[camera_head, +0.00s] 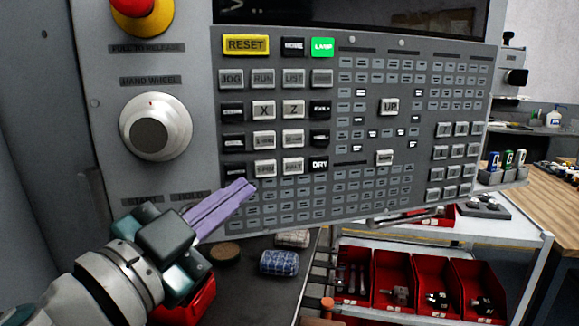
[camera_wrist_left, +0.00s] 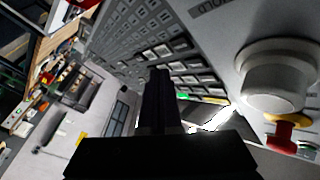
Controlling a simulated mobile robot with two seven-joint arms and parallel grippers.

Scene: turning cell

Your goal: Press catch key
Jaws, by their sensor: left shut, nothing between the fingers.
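The control panel (camera_head: 400,60) fills the middle of the head view, with rows of black, grey and white keys. I cannot read a catch label on any key; several black key labels are too small. My left gripper (camera_head: 249,187) is shut and empty, its purple fingers pointing up and right at the panel. Its tips appear just below the lowest row of large keys, near the black key (camera_head: 234,172) and the white key beside it (camera_head: 265,167). Contact cannot be told. In the left wrist view the dark shut fingers (camera_wrist_left: 158,75) point at the key rows. My right gripper is out of view.
A hand wheel (camera_head: 155,127) and red emergency stop (camera_head: 143,14) stick out left of the keys. A wooden bench (camera_head: 550,190) stands at right.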

